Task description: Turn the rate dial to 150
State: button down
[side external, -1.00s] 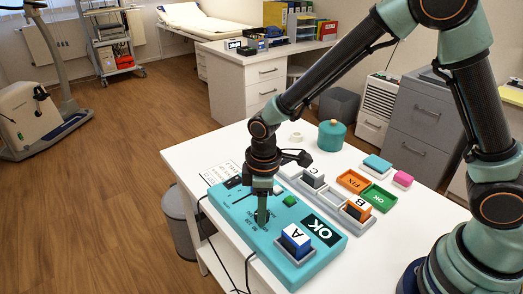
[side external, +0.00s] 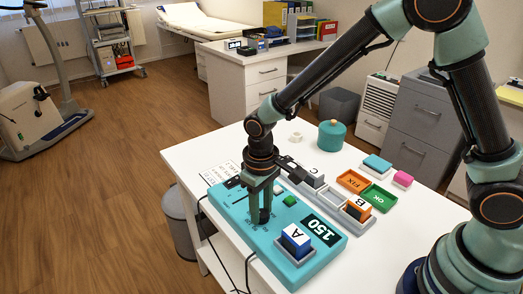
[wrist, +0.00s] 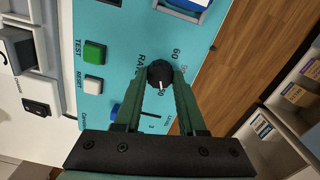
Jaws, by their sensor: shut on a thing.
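My gripper (side external: 264,217) points down over the turquoise panel (side external: 235,205). Its two fingers are shut on the black rate dial (wrist: 160,74), one on each side, as the wrist view shows. The dial's white pointer mark faces the bottom of the wrist view, toward a partly hidden printed number. A printed 60 and the word RATE stand near it. In the side view the fingers hide part of the dial. The dark display (side external: 319,230) on the panel reads 150.
On the panel are a green TEST button (wrist: 95,52), a white RESET button (wrist: 93,85), a slider slot and a blue-and-white A block (side external: 294,239). Beside the panel stand the C block (side external: 313,176), B block (side external: 357,206), orange FIX tray (side external: 353,181) and green OK tray (side external: 378,197).

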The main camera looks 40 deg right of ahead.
aim_at(261, 213)
jog(key=shift+s+a+m, duration=0.15)
jog(key=shift+m, duration=0.25)
jog(key=shift+c, duration=2.4)
grip_release()
notch_tip(261, 213, up, 12)
jog(key=shift+r, duration=0.1)
jog(key=s+d+r+t, duration=0.2)
jog(key=s+d+r, duration=0.2)
jog(key=d, duration=0.3)
jog(key=s+d+r+m+t, duration=0.1)
jog(key=s+d+r+t, duration=0.2)
jog(key=d, duration=0.5)
jog(key=shift+s+d+r+m+t, duration=0.3)
jog(key=shift+s+r, duration=0.05)
jog(key=shift+s, duration=0.3)
